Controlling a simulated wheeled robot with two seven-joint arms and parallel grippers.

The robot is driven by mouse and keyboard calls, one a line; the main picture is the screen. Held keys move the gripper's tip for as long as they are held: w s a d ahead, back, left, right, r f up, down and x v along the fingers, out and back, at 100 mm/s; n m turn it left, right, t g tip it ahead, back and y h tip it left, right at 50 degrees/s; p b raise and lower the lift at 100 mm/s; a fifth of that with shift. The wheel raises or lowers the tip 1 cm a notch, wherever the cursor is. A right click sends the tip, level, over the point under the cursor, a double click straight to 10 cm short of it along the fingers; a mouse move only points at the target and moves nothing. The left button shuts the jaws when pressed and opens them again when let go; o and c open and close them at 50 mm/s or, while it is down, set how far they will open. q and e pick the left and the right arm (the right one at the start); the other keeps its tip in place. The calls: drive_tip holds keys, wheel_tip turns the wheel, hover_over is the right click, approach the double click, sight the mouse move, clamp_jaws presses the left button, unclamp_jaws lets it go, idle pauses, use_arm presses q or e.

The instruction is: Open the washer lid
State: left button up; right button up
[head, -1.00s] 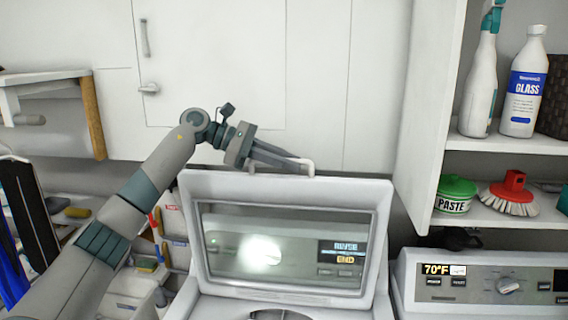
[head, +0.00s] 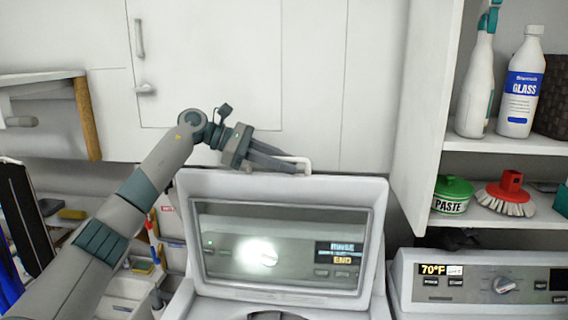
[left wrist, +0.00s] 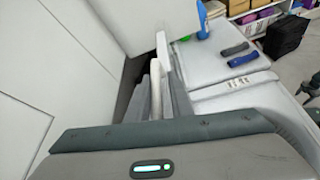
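The washer lid (head: 378,235) stands raised, close to upright, in the middle of the head view, with a window showing a control panel with "RINSE" and "END". A white handle (head: 306,162) runs along its top edge. My left gripper (head: 300,165) is at this handle, its fingers pointing right along the top of the lid. In the left wrist view the white handle (left wrist: 155,78) lies between the two grey fingers (left wrist: 162,100) and seems to fill the gap. The washer opening below the lid is mostly cut off.
A second machine with a control panel (head: 480,283) stands at the right. Shelves above it hold a spray bottle (head: 478,85), a glass cleaner bottle (head: 521,85), a paste tub (head: 452,196) and a red brush (head: 508,193). A white cabinet wall (head: 230,60) is close behind the lid.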

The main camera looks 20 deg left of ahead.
use_arm(q)
drive_tip(key=shift+s+a+r, duration=0.2)
drive_tip(key=shift+a, duration=0.1)
drive_tip(key=b+v, duration=0.6)
drive_tip(key=v, duration=1)
drive_tip(key=shift+a, duration=0.3)
